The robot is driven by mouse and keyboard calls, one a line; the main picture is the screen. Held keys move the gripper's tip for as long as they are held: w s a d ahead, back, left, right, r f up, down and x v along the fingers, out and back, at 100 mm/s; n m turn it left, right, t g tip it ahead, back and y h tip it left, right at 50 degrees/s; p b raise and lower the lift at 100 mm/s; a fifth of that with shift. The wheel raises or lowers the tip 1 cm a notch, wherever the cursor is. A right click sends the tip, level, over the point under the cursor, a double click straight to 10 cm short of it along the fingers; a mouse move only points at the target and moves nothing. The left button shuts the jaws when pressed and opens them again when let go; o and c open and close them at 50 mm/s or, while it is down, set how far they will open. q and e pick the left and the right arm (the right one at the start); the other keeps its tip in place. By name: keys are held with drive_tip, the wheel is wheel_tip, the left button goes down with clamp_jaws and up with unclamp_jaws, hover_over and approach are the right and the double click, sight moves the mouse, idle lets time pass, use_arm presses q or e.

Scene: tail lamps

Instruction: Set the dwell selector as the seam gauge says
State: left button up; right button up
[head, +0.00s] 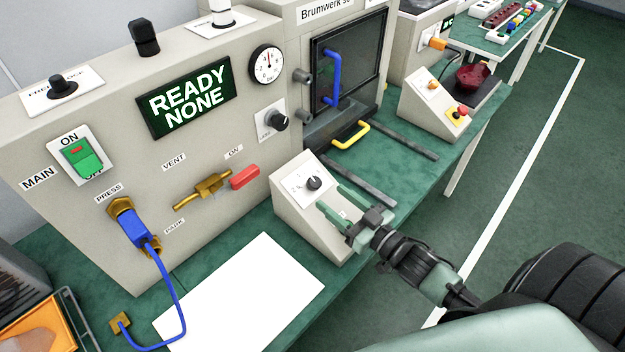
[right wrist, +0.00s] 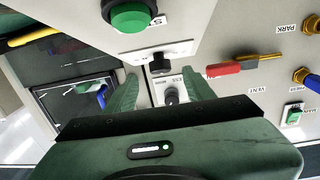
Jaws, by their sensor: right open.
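The task's names cannot be read on the controls. A black knob (head: 314,184) on a pale scale plate sits on a small sloped box; it also shows in the right wrist view (right wrist: 158,64). A second black knob (head: 277,121) is on the upright panel. A round white gauge (head: 267,64) with a black rim is above it; its needle points roughly upward, but its scale is too small to read. My right gripper (head: 330,197) is open and empty, with its green fingers at the sloped box, just right of its knob. My left gripper is out of view.
A green button (right wrist: 130,15) stands out from the sloped box. A red-handled brass lever (head: 243,178) and a blue plug (head: 134,230) with its cable are on the panel. A display (head: 185,98) reads READY NONE. White paper (head: 240,296) lies on the bench.

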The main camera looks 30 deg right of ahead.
sight(318, 185)
drive_tip(key=x, duration=0.2)
drive_tip(key=shift+w+r+p, duration=0.25)
drive_tip(key=shift+w+p, duration=0.05)
drive_tip(key=shift+w, duration=0.1)
drive_tip(key=shift+x, duration=1.2)
drive_tip(key=shift+w+a+f, duration=0.2)
drive_tip(key=shift+w, duration=0.25)
clamp_jaws()
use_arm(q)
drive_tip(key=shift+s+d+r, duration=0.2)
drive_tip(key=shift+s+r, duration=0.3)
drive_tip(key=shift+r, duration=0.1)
